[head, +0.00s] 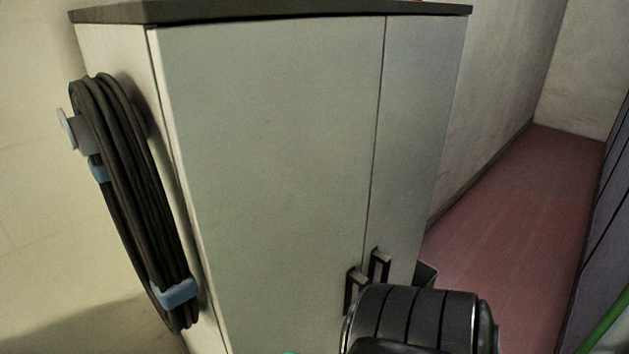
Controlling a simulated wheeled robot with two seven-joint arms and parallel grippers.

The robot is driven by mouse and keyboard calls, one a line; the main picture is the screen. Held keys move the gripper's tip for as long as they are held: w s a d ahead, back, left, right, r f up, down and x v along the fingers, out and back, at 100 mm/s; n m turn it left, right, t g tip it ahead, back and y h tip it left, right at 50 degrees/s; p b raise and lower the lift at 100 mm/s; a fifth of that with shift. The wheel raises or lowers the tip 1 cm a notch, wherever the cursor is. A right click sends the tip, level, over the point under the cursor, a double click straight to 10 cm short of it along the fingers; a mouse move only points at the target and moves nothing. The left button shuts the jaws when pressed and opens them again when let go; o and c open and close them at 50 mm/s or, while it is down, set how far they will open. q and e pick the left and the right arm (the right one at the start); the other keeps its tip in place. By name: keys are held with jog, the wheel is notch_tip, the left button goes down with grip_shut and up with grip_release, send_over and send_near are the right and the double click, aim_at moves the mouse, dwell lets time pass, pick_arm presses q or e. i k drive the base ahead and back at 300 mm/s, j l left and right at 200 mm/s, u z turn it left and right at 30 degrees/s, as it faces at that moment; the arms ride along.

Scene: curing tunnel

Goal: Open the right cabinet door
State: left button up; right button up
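A tall grey-green cabinet with a dark top (270,11) fills the middle of the head view. Its left door (265,160) is wide in the picture, and its right door (420,130) is narrower. Both look shut, with a thin straight seam between them. The left door's dark bar handle (352,289) and the right door's dark bar handle (379,267) stand close together low by the seam. A dark ribbed link of my arm covers the lower part of the right door, just below the handles. I see no fingertips of either gripper.
A coiled black hose (128,190) with blue straps hangs on the cabinet's left side. A small dark object (427,273) shows by the cabinet's right edge, mostly hidden. Reddish floor (520,220) lies clear to the right. A dark panelled surface (607,230) stands at the far right.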

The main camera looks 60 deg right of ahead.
aim_at(422, 58)
jog(key=z, duration=2.6)
